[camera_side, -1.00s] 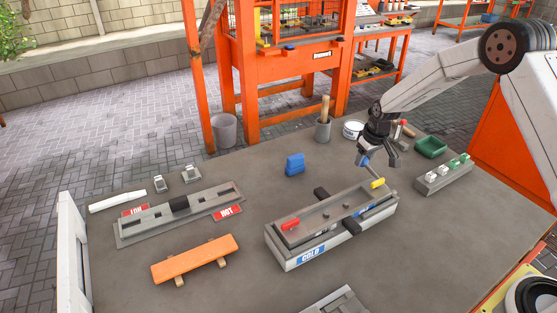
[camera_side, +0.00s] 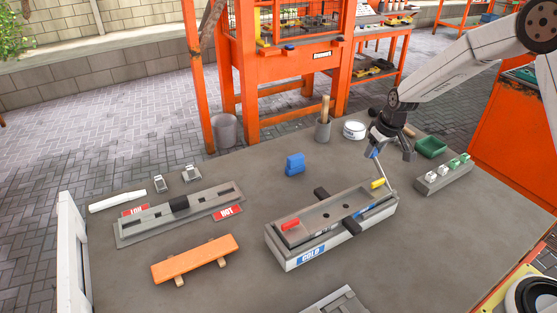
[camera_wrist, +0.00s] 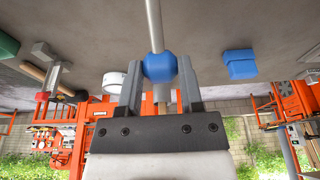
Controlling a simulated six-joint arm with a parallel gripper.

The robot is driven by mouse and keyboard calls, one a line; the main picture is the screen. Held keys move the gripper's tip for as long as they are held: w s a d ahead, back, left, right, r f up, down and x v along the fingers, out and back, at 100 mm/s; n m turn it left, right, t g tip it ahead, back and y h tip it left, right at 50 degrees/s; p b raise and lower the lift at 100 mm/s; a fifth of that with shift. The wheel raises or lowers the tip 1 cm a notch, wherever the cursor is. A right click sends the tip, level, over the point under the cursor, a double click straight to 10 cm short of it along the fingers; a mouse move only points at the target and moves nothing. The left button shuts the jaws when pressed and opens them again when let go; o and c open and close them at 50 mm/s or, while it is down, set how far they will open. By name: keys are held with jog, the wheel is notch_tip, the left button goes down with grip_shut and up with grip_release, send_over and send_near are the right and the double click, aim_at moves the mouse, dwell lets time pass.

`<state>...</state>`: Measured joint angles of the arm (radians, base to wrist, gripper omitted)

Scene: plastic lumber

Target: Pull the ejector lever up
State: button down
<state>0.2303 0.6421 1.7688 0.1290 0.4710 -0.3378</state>
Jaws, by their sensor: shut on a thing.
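The grey mould box (camera_side: 283,258) with the blue COLD label (camera_side: 312,252) stands on the table. The ejector lever is a thin pale rod (camera_side: 386,175) rising from the box's right end, tilted up and left to a blue knob (camera_side: 375,155). My gripper (camera_side: 377,151) is shut on the blue knob. In the wrist view the knob (camera_wrist: 159,67) sits between the two fingers of my gripper (camera_wrist: 160,80), with the rod (camera_wrist: 154,25) running to the top edge. The rod's foot is hard to make out beside the box's end.
Red (camera_side: 290,224) and yellow (camera_side: 378,184) blocks sit on the box ends, with black clamps (camera_side: 352,226) at its sides.

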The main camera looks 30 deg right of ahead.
aim_at(379, 165)
jog(key=shift+s+f, duration=0.3)
jog(key=shift+s, duration=0.05)
jog(key=shift+c, duration=1.2)
grip_release()
jog(key=shift+w+r, duration=0.1)
jog(key=shift+r, duration=0.15)
jog(key=shift+r, duration=0.8)
jog(key=v, duration=0.6)
jog(key=shift+s, duration=0.2)
jog(key=s+a+f, duration=0.1)
jog(key=s+a, duration=0.4)
jog(key=s, duration=0.4)
jog(key=s+a+f, duration=0.2)
jog(key=s+a, duration=0.3)
jog(key=s, duration=0.5)
jog(key=shift+a, duration=0.3)
